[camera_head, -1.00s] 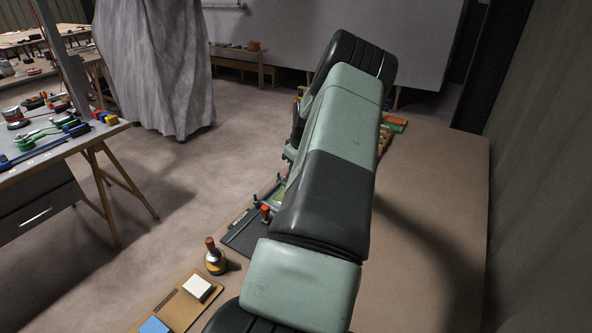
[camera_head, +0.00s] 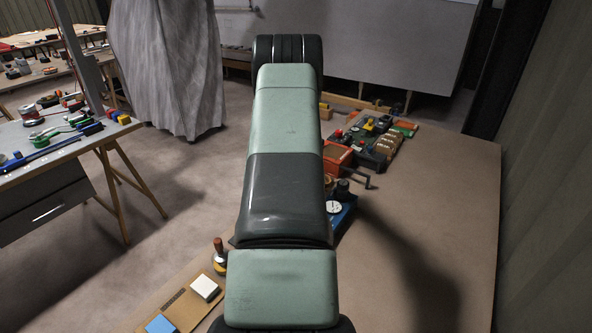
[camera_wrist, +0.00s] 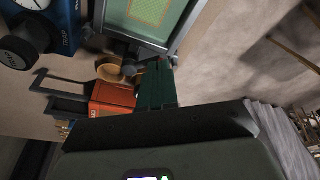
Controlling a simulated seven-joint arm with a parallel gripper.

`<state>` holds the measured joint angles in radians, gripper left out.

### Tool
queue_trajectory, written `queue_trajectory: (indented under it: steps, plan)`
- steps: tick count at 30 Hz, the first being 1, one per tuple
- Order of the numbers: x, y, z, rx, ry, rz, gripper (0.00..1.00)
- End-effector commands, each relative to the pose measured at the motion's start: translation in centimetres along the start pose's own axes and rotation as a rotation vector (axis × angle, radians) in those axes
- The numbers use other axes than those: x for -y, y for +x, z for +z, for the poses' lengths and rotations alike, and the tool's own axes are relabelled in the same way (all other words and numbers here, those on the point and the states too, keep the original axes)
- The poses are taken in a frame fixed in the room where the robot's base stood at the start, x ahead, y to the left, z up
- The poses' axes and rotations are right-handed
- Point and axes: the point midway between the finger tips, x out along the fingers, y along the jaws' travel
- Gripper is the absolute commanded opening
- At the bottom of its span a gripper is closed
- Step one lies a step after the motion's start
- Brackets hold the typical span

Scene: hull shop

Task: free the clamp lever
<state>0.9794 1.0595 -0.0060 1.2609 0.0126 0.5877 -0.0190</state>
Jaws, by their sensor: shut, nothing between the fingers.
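An orange-red box (camera_head: 337,156) with a dark bent lever (camera_head: 358,178) at its near side stands right of my arm in the head view. In the wrist view the box (camera_wrist: 112,95) is near the middle, with dark bars (camera_wrist: 50,84) to its left. I cannot tell for sure whether this lever is the clamp lever. My gripper's dark green fingers (camera_wrist: 156,84) look shut and empty, and overlap the box's right side in the picture; contact cannot be told. My arm hides the gripper in the head view.
A blue unit (camera_head: 341,216) with a white dial and black knob (camera_wrist: 22,50) stands near the box. A framed green screen (camera_wrist: 152,12) is at the wrist view's top. More fixtures (camera_head: 375,135) stand behind. The bench's right side (camera_head: 440,210) is clear.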

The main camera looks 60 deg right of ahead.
Motion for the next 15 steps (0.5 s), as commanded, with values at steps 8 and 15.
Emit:
queue_trajectory:
  steps: [8, 15]
  plan:
    - [0.7, 0.5, -1.1, 0.003, 0.228, 0.056, 0.00]
    - [0.8, 0.7, -1.9, 0.004, 0.353, 0.084, 0.00]
